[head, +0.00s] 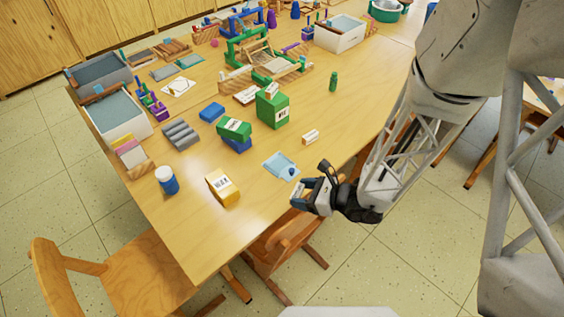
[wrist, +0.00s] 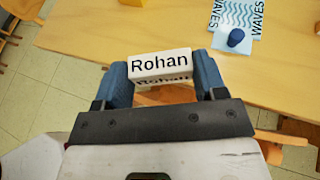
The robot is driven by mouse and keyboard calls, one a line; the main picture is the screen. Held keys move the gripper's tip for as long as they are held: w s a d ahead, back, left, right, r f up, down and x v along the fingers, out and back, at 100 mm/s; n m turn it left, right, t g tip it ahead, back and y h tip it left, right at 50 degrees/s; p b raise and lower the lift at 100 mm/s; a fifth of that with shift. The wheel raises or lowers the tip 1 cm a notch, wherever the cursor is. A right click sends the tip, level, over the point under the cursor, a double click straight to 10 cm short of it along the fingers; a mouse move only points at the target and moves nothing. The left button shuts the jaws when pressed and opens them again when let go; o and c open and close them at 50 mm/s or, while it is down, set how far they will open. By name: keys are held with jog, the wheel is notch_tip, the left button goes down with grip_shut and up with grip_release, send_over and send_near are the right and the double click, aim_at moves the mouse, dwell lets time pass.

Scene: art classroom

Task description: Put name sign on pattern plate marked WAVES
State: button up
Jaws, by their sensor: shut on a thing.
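My gripper (head: 298,192) is shut on a white name sign reading "Rohan" (wrist: 160,64), held between its two blue fingers (wrist: 161,80). In the head view the gripper is at the table's front edge, and the sign is mostly hidden by the fingers. The light blue pattern plate (head: 276,163) lies on the table just beyond the gripper. In the wrist view the plate (wrist: 233,15) is at the top right, cut off by the frame, with wavy lines and the word WAVES. A small dark blue object (wrist: 236,37) rests on the plate, near its edge.
A yellow box (head: 223,187) stands left of the plate, with a blue jar with a white lid (head: 167,180) farther left. A small pale block (head: 310,136) lies beyond the plate. Green boxes (head: 272,108) stand farther back. Bare tabletop surrounds the plate.

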send_over(287, 169)
jog(key=shift+w+f, duration=0.1)
jog(key=shift+f, duration=0.65)
jog(key=shift+f, duration=0.1)
jog(key=shift+f, duration=1.65)
jog(key=shift+f, duration=0.1)
jog(key=o, duration=0.9)
jog(key=shift+o, duration=0.2)
jog(key=shift+v, duration=6.05)
